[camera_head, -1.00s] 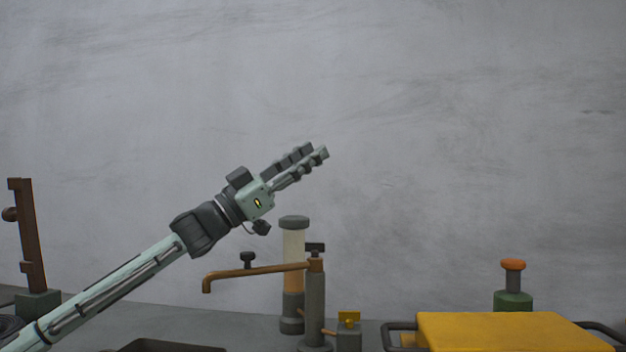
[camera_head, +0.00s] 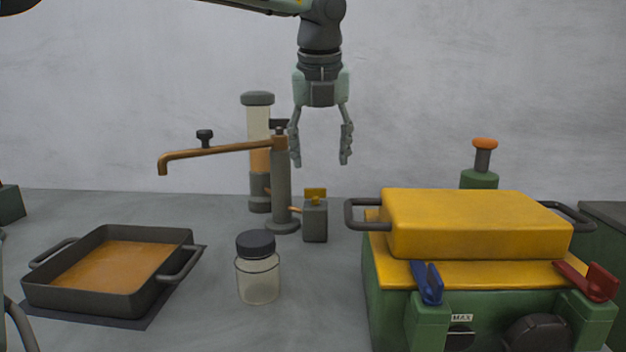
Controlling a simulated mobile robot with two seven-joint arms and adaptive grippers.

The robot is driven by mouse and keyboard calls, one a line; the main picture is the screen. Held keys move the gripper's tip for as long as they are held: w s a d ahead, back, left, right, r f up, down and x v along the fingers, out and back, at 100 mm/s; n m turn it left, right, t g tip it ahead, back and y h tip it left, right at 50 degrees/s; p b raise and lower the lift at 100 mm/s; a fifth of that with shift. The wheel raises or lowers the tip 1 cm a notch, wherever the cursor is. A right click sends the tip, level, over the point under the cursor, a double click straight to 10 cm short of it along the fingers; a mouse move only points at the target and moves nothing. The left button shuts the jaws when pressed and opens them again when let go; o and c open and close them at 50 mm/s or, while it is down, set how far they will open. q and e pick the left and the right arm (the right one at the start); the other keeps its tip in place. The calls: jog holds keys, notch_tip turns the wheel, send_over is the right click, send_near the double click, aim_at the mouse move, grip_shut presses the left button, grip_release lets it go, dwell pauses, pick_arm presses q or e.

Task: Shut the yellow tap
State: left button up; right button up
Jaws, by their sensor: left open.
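The yellow tap (camera_head: 315,195) is a small yellow handle on top of a grey block (camera_head: 315,222), just right of the foot of a grey post (camera_head: 281,190). A short copper-coloured pipe joins the block to the post. My left gripper (camera_head: 320,163) hangs pointing down above the tap, with its fingers spread and nothing between them. It is apart from the tap, and its left finger shows close beside the top of the post. My right gripper is not seen.
A copper spout (camera_head: 215,151) reaches left from the post. A tall cylinder (camera_head: 258,130) stands behind. A lidded jar (camera_head: 258,275) and a pan of orange liquid (camera_head: 105,268) stand in front. A green machine with a yellow lid (camera_head: 475,225) stands right.

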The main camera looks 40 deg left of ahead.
aim_at(316, 197)
pick_arm(q)
jog(key=shift+y, duration=0.3)
jog(key=x, duration=0.6)
jog(key=shift+a, duration=0.4)
jog(key=shift+w+a+f+p, duration=0.1)
jog(key=shift+f+p, duration=0.05)
jog(key=shift+f, duration=0.2)
jog(key=shift+w+a+f+p, duration=0.1)
jog(key=shift+f+p, duration=0.05)
jog(key=shift+f, duration=0.2)
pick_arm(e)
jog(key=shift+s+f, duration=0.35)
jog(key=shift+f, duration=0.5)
pick_arm(q)
jog(key=c, duration=1.1)
jog(key=shift+c, duration=0.3)
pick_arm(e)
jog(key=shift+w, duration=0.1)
